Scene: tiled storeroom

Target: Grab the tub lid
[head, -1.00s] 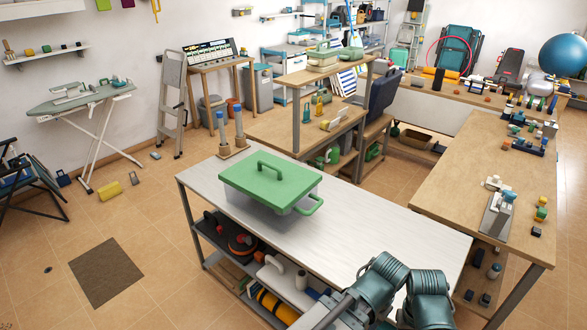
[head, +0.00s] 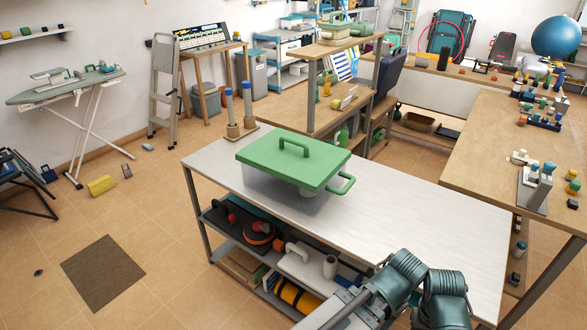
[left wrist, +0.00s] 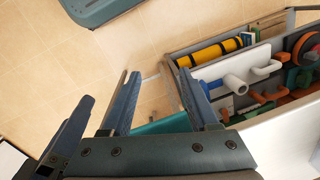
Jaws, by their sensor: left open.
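The green tub lid (head: 293,161) with its raised loop handle (head: 294,146) lies flat on a clear tub (head: 262,184). The tub stands on the pale bench top (head: 400,205). A green side handle (head: 345,184) sticks out at the lid's right. My left gripper (left wrist: 157,78) shows only in the left wrist view. Its two fingers are apart with nothing between them, above floor beside the bench's lower shelf. The lid does not show in that view. My right gripper is in neither view.
Two blue-topped posts (head: 247,104) stand at the bench's back left corner. The lower shelf holds a yellow roll (head: 297,298) and other items. Bare bench top lies right of the tub. A wooden table (head: 490,150) stands at the right.

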